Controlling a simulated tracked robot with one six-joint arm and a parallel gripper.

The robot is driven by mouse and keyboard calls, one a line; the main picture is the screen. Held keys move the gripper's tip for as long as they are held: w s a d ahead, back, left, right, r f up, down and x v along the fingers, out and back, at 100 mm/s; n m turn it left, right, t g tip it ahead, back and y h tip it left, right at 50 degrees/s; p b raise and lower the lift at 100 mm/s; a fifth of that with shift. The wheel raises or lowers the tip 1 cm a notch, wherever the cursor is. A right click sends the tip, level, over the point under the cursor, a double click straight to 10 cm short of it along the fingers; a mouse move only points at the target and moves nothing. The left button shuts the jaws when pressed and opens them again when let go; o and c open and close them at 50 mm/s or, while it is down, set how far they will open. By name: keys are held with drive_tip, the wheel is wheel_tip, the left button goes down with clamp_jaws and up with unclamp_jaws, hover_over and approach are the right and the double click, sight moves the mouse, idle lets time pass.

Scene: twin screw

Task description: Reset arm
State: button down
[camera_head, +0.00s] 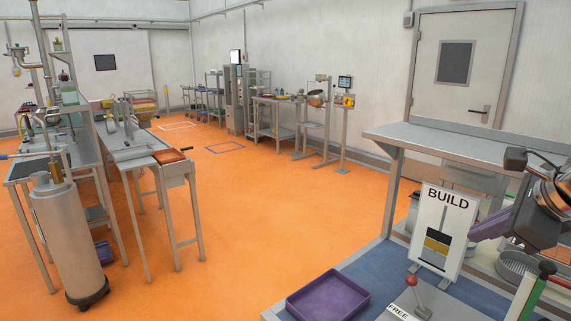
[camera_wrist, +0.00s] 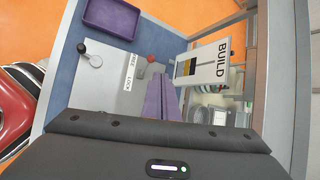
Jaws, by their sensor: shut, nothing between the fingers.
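My gripper (camera_wrist: 161,84) is shut and empty, its two purple fingers pressed together in the middle of the wrist view. In the head view the purple fingers (camera_head: 477,235) show at the right, pointing left beside the white BUILD sign. The dark wrist part of my arm (camera_head: 537,222) is at the right edge, and the rest of the arm is cut off. In the wrist view the fingers lie over the blue bench and a grey panel with levers; their height above it is hard to tell.
The BUILD sign (camera_head: 441,232) stands close to the fingers. A red-knobbed lever (camera_head: 414,284) and a purple tray (camera_head: 328,294) are on the blue bench, and a grey shelf (camera_head: 470,145) overhangs its back. The orange floor (camera_head: 250,215) beyond is largely clear.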

drive_tip(key=a+f+n+g, duration=0.1)
drive_tip(key=a+f+n, duration=0.5)
drive_tip(key=a+n, duration=0.5)
drive_tip(key=s+a+f+n+g, duration=0.1)
drive_tip(key=s+a+f+n, duration=0.9)
drive_tip(key=n, duration=0.5)
wheel_tip(320, 180, down, 3)
drive_tip(key=shift+s+a+r+n+g+h, duration=0.2)
drive_tip(key=shift+s+a+n+g+h, duration=0.1)
drive_tip(key=shift+s, duration=0.2)
